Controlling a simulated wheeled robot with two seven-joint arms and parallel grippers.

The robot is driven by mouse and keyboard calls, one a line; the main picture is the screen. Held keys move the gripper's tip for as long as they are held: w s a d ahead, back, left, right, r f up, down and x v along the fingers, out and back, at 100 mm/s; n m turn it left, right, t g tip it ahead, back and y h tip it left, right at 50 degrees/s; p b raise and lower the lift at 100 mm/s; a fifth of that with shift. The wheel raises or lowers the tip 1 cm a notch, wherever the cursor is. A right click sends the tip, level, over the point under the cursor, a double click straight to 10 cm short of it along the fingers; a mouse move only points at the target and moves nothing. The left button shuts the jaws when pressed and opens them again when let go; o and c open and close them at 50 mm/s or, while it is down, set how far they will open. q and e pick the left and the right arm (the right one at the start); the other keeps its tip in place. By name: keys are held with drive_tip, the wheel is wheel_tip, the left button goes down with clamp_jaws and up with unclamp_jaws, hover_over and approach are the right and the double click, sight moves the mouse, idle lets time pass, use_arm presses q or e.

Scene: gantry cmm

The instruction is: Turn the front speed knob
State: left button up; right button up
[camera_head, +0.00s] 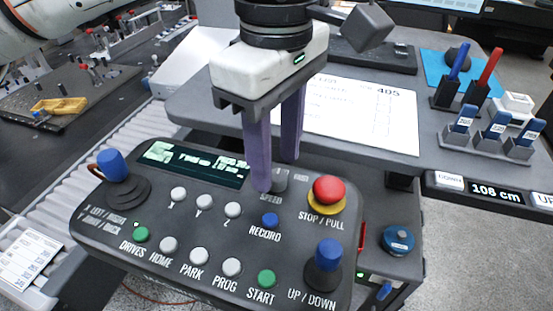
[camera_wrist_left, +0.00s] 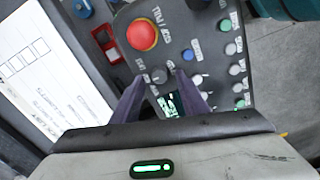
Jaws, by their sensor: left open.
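The speed knob (camera_head: 280,180) is a small dark grey knob above the SPEED label on the black control panel (camera_head: 185,262), right of the green display (camera_head: 190,164). My left gripper (camera_head: 275,174) is open, pointing down over the knob with its two purple fingers. The near finger partly hides the knob and its label in the head view. In the left wrist view the knob (camera_wrist_left: 160,75) shows between the two fingertips (camera_wrist_left: 160,80), with a gap on each side. I cannot tell whether the tips reach down around it. My right gripper is not in view.
A red stop button (camera_head: 328,190) stands close right of the knob. A blue joystick (camera_head: 329,255) is at the panel's lower right, another (camera_head: 112,166) at the left. White, green and blue buttons lie in front. A printed sheet (camera_head: 365,115) lies on the desk behind.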

use_arm(q)
drive_tip(key=shift+f, duration=1)
drive_tip(key=shift+c, duration=0.2)
clamp_jaws()
